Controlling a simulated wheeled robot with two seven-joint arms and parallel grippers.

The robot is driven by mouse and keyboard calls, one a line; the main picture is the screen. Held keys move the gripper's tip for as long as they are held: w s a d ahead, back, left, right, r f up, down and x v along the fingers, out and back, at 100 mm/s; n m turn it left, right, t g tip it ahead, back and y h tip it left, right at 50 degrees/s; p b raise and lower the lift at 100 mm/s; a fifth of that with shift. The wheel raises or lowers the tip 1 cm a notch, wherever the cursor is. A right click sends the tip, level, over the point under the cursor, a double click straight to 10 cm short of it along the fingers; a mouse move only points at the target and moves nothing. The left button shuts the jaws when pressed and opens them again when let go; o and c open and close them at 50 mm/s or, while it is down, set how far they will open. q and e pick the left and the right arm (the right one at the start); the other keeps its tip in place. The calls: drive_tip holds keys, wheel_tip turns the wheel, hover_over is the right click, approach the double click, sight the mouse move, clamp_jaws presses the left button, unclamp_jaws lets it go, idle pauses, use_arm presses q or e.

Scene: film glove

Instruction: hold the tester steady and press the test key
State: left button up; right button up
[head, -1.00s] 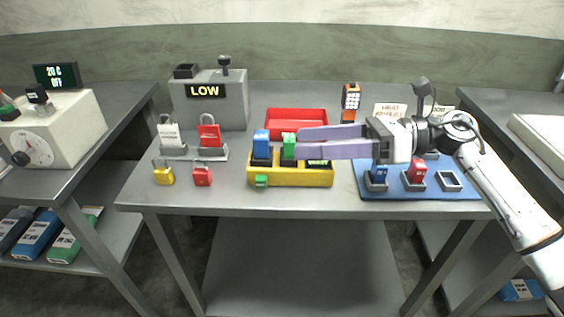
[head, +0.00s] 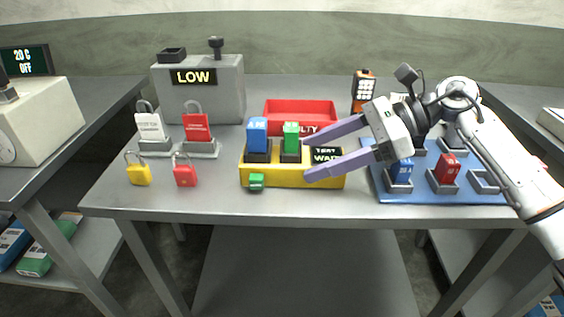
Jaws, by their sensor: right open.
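The yellow tester (head: 290,177) stands near the front middle of the table. A blue block (head: 257,134) and a green block (head: 291,137) stand upright in its black sockets, and its dark display (head: 326,155) reads "TEST WAIT". A green key (head: 257,182) sticks out at its front, left of centre. My right gripper (head: 308,156) is open, its two lilac fingers pointing left at the tester's right end. One finger is at the display's upper side, the other in front of the tester's front right. Whether they touch it I cannot tell. My left gripper is not in view.
A red tray (head: 299,107) lies behind the tester. A blue mat (head: 420,197) with block holders lies right.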

sight(299, 163)
drive_tip(key=b+x, duration=0.1)
drive_tip(key=x, duration=0.2)
drive_tip(key=shift+a+f+b, duration=0.15)
drive_tip(key=shift+a+b, duration=0.05)
drive_tip(key=shift+b, duration=0.1)
drive_tip(key=shift+a+f, duration=0.15)
drive_tip(key=shift+a, duration=0.35)
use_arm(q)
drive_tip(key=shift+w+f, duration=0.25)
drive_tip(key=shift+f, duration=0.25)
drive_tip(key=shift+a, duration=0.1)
use_arm(e)
drive_tip(key=c, duration=0.6)
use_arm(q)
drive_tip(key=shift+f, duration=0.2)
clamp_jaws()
use_arm(e)
drive_tip(key=shift+c, duration=0.2)
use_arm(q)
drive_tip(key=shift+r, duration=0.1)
